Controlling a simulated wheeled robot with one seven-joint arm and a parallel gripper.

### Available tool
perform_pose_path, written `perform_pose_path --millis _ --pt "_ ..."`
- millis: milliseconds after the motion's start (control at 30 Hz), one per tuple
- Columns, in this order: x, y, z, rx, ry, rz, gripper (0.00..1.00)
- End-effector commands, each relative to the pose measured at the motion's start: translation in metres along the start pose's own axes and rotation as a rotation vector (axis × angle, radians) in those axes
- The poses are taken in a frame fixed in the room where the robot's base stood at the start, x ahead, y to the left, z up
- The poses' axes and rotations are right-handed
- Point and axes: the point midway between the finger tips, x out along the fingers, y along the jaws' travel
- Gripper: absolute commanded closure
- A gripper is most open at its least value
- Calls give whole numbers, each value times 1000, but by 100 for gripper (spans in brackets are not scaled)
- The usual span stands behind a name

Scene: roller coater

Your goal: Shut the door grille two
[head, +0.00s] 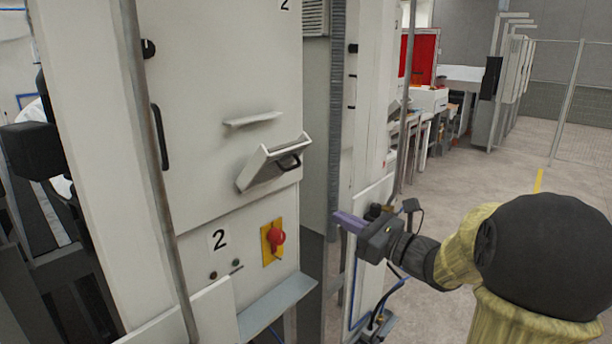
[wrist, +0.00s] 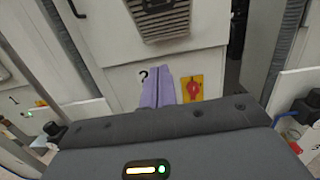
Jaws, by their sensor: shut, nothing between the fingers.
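The grille door of unit 2 (head: 268,168) is a small white flap with a dark handle, low on the white cabinet front. It tilts outward, standing open from the panel. In the wrist view its slatted face (wrist: 163,22) shows at the top centre, its upper part cut off by the frame edge. My gripper (head: 345,221) has purple fingers, shut and empty. In the head view it is right of the flap and lower, apart from it. In the wrist view the fingers (wrist: 167,78) point toward the cabinet, below the grille.
A red knob on a yellow plate (head: 272,242) and a "2" label (head: 218,239) sit below the flap. A small ledge (head: 252,119) juts out above it. A metal post (head: 147,130) stands at the left. Open floor (head: 520,190) lies right.

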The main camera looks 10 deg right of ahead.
Motion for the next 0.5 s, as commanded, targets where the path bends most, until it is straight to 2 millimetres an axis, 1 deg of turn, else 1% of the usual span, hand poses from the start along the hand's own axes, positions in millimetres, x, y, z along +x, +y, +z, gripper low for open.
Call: perform_pose_path --millis 33,100,367,500 --pt "-2 -7 8 12 -27 -19 100" --pt "-4 -11 12 21 -47 -31 100" --pt "-4 -10 11 21 -47 -31 100" --pt "1 -10 12 20 -47 -30 100"
